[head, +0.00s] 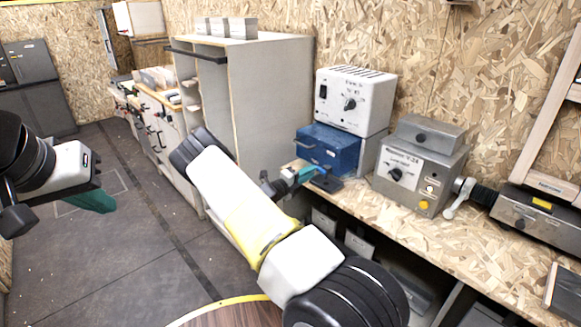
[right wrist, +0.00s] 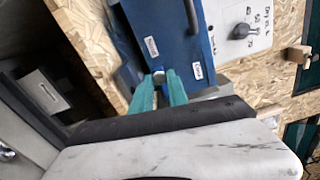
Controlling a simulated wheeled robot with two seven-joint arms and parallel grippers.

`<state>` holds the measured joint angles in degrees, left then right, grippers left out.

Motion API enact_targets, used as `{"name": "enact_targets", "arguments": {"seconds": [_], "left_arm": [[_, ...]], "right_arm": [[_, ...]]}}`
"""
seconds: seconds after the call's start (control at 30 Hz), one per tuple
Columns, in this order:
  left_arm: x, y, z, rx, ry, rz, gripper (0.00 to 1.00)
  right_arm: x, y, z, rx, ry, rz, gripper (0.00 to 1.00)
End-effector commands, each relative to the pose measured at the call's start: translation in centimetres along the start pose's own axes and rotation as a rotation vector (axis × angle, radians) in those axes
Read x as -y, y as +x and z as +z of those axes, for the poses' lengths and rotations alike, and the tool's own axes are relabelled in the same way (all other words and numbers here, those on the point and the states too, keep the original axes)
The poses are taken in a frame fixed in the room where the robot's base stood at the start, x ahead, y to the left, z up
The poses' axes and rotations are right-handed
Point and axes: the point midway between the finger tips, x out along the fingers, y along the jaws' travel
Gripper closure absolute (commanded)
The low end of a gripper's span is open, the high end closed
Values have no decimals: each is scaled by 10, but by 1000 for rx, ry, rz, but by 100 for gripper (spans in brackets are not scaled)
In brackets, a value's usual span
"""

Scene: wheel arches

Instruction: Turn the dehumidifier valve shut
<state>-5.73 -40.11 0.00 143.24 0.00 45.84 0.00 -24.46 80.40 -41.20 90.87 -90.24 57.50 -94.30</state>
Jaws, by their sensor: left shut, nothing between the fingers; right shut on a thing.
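A blue box (head: 327,147) stands on the workbench under a white unit with a black knob, and its labelled face (right wrist: 165,30) fills the upper middle of the right wrist view. My right gripper (head: 306,173) is at the front lower edge of the blue box. In the right wrist view its teal fingers (right wrist: 158,88) are shut on a small pale part, apparently the valve handle (right wrist: 158,75). The fingers hide most of this part, so its angle cannot be told. My left gripper (head: 95,201) is shut and empty, above the floor at far left.
A grey control box (head: 418,168) with a knob and a grey machine (head: 535,212) with a lever stand to the right on the workbench (head: 440,235). A tall cabinet (head: 270,95) stands left. The floor (head: 110,260) is clear.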

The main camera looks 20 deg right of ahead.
Motion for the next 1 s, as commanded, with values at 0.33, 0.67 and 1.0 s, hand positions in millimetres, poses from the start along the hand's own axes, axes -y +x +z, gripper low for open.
{"name": "enact_targets", "arguments": {"seconds": [0.33,0.67,1.0], "left_arm": [[0,0,0,0,0,0,100],[0,0,0,0,0,0,100],[0,0,0,0,0,0,100]], "right_arm": [[-1,-1,1,2,0,2,58],[-1,-3,0,1,1,2,58],[-1,-56,1,3,0,2,58]]}}
